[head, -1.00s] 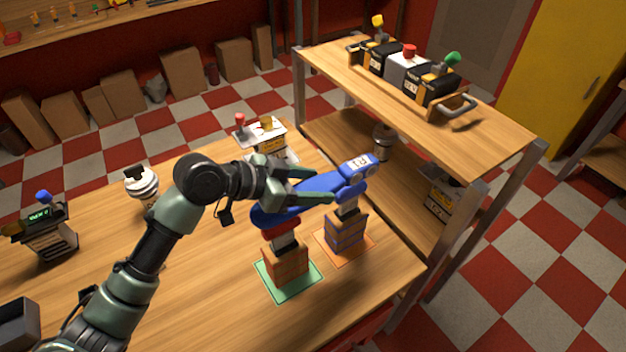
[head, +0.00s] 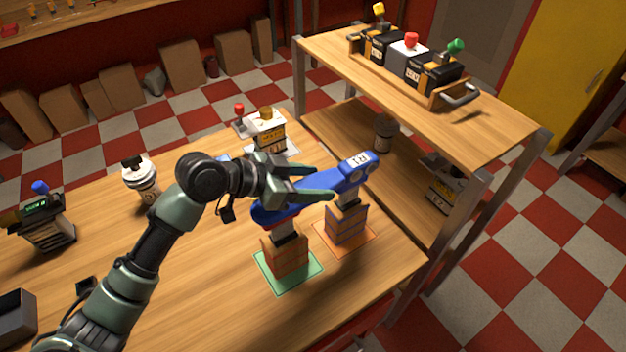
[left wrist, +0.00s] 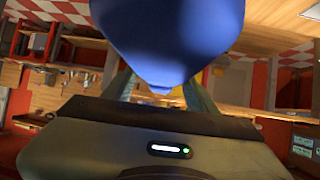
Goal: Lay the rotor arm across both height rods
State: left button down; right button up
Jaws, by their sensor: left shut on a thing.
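The blue rotor arm (head: 325,178) is in my left gripper (head: 318,198), which is shut on its middle. It lies over two upright stacks, apparently the height rods. Its near end is above the front stack (head: 286,258) on a green mat (head: 290,288), whose red top is mostly hidden. Its far end, with a white label, is above the back stack (head: 347,226) on an orange mat (head: 366,247), whose blue top shows just below. I cannot tell whether it touches either top. In the left wrist view, the rotor arm (left wrist: 172,35) fills the upper middle. My right gripper is not in view.
A white-and-black device (head: 268,135) stands behind the stacks. A white cylinder (head: 140,178) and a dark device with a blue knob (head: 42,222) stand at left. A wooden shelf (head: 490,140) with a tray of boxes stands close at right.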

pick_arm(q)
jog(key=shift+f, duration=0.25)
jog(key=shift+c, duration=1.9)
grip_release()
jog(key=shift+f, duration=0.1)
jog(key=shift+s+a+b, duration=0.1)
jog(key=shift+a+b, duration=0.2)
jog(key=b+v, duration=0.1)
jog(key=v, duration=0.5)
jog(key=shift+s+a+r+b, duration=0.15)
jog(key=shift+r+b, duration=0.1)
jog(key=shift+b, duration=0.05)
jog(key=shift+s+a+r, duration=0.15)
jog(key=shift+a+r, duration=0.1)
jog(key=shift+r, duration=0.05)
jog(key=shift+s, duration=0.1)
